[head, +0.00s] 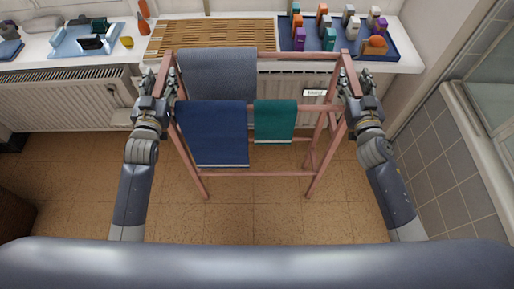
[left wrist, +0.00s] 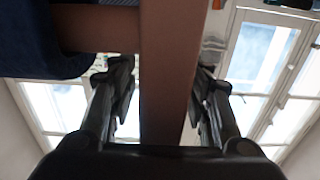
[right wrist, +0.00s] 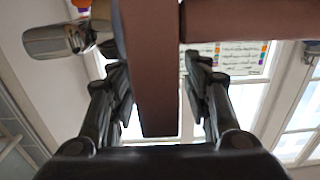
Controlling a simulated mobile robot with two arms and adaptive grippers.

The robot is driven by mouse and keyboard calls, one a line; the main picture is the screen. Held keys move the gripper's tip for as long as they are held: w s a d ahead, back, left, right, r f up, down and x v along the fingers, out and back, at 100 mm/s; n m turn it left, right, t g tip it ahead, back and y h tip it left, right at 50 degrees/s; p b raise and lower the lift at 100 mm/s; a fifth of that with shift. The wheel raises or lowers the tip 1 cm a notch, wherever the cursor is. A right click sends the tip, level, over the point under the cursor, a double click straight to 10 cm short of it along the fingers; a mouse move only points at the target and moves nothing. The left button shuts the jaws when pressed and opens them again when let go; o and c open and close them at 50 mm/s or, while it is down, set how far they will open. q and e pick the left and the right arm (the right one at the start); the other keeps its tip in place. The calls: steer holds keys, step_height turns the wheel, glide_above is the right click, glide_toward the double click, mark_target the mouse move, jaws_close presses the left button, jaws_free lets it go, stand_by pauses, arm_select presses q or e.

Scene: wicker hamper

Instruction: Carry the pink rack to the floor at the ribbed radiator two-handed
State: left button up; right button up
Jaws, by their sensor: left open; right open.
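The pink rack (head: 255,174) stands upright on the floor in front of the ribbed radiator (head: 60,107), with grey, navy and green towels hung over its bars. My left gripper (head: 163,84) is at the rack's left side, and in the left wrist view its open fingers stand on either side of a pink post (left wrist: 168,70). My right gripper (head: 352,84) is at the rack's right side, and in the right wrist view its open fingers stand on either side of another pink post (right wrist: 152,75). Neither gripper is closed on its post.
A white counter (head: 145,60) above the radiator bears a slatted wooden board (head: 212,36), a light blue tray (head: 65,48) and a dark blue tray (head: 340,53) with several small bottles. A grey tiled wall (head: 440,160) is at the right.

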arm_select(q)
steer(key=shift+w, duration=0.15)
arm_select(e)
steer(key=shift+w, duration=0.2)
arm_select(q)
jaws_close()
arm_select(e)
jaws_close()
